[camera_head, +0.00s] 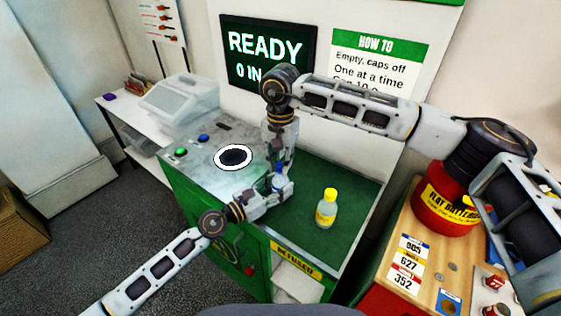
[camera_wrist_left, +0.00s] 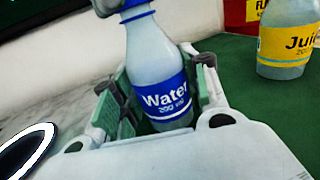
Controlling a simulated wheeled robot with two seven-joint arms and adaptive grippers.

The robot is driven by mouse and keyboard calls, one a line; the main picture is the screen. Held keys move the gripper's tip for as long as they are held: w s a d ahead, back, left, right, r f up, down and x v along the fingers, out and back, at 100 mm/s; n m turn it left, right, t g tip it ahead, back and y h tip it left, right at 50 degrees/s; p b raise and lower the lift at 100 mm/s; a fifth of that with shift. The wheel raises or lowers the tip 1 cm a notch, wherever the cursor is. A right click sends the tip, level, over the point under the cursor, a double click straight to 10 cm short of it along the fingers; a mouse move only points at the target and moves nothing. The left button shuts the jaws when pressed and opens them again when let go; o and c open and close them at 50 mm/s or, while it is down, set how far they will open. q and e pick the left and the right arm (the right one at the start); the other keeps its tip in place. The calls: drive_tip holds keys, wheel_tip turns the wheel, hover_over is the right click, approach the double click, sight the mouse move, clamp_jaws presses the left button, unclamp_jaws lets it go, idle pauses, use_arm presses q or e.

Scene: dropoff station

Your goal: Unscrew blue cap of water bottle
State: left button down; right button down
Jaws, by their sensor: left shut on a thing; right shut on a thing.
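The water bottle (camera_wrist_left: 158,62), pale with a blue "Water" label, stands between the fingers of my left gripper (camera_wrist_left: 160,95) in the left wrist view. That gripper is shut on the bottle's lower body. In the head view my left gripper (camera_head: 273,194) reaches in from the left at the edge of the green mat. The blue cap (camera_wrist_left: 133,4) is at the bottle's top, mostly hidden by my right gripper (camera_wrist_left: 112,5), which is shut on it. In the head view my right gripper (camera_head: 281,170) comes down from above, hiding much of the bottle.
A yellow-capped juice bottle (camera_head: 327,209) stands on the green mat (camera_head: 345,185), right of my grippers. A round, white-rimmed hole (camera_head: 235,157) is in the grey counter to the left. A red battery container (camera_head: 443,212) stands on the right-hand wooden top.

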drive_tip(key=n, duration=0.6)
drive_tip(key=shift+n, duration=0.3)
drive_tip(key=c, duration=1.3)
unclamp_jaws()
drive_tip(key=shift+r, duration=0.15)
drive_tip(key=shift+r, duration=2.15)
